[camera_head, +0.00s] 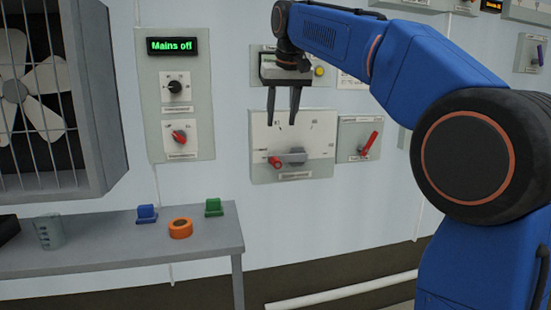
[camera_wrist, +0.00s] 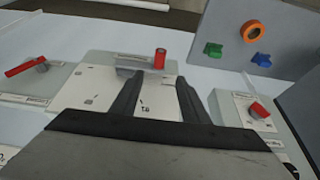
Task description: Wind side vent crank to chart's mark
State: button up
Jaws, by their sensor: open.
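A crank with a grey hub and arm (camera_head: 296,156) and a red handle (camera_head: 275,162) sits on a pale plate (camera_head: 262,128) with small marks. The handle points left. In the wrist view, seen turned over, the red handle (camera_wrist: 160,58) stands beyond my fingers. My gripper (camera_head: 282,122) is open and empty, pointing down in front of the plate's upper part, above the crank in the picture. Contact with the plate cannot be told. The labels are too small to read, so I cannot confirm the side vent crank, and I cannot identify the chart.
A panel with a red lever (camera_head: 369,143) adjoins on the right. On the left, a panel holds a "Mains off" display (camera_head: 172,46), a black knob (camera_head: 174,87) and a red knob (camera_head: 179,137). A bench (camera_head: 110,243) carries an orange ring (camera_head: 180,228) and small blocks. A caged fan (camera_head: 40,95) juts out.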

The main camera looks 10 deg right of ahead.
aim_at(277, 159)
jog(key=x, duration=1.5)
jog(key=shift+c, duration=0.5)
grip_shut()
